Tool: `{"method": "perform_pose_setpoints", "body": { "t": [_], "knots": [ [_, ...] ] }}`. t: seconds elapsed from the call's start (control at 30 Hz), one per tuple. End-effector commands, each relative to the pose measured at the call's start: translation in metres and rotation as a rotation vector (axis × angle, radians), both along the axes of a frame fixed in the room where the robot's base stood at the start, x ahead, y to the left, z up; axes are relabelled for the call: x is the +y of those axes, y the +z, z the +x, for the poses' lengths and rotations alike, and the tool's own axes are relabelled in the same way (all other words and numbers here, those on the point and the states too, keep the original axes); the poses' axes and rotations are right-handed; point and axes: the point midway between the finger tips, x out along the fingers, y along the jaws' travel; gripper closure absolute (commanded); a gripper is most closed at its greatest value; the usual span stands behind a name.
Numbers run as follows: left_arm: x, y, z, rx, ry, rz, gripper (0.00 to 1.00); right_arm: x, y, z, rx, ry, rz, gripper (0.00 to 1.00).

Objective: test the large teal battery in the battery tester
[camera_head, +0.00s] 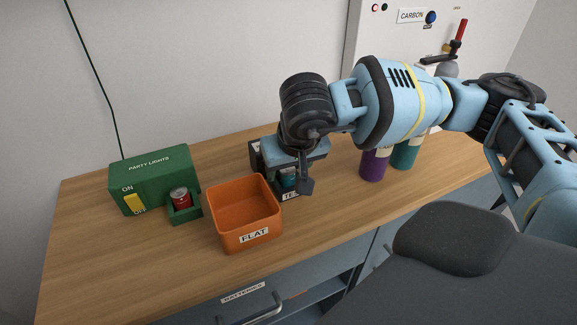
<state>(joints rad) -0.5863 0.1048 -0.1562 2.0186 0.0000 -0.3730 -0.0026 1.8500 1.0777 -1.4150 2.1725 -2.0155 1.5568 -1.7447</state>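The battery tester (256,158) is a dark box on the wooden counter, behind the orange bin; its label is only partly readable. A small teal patch (288,181) shows in its front, beside a finger of my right gripper; it looks like part of the teal battery, mostly hidden. My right gripper (304,182) points down at the tester. One dark finger shows; the other is hidden, so its opening and any hold are unclear. My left gripper is not in view.
An orange bin (228,238) labelled FLAT stands in front of the tester. Left are a green PARTY LIGHTS box (155,172) and a red can-like cell (181,198) in its holder. Purple (373,165) and teal (404,155) cylinders stand to the right.

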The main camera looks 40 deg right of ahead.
Motion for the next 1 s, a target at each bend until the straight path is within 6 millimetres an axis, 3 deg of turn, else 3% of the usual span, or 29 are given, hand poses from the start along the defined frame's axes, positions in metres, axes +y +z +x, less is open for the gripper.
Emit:
{"method": "perform_pose_setpoints", "body": {
  "t": [0.27,0.7,1.0],
  "knots": [
    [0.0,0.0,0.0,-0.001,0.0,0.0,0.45,0.001,0.009,-0.003,-0.001,0.001,0.0,0.45],
    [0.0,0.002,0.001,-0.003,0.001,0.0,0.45,0.009,0.066,-0.026,-0.002,0.001,0.001,0.45],
    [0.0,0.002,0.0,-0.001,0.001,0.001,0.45,0.009,0.072,-0.029,0.0,0.0,0.0,0.45]
  ]
}}
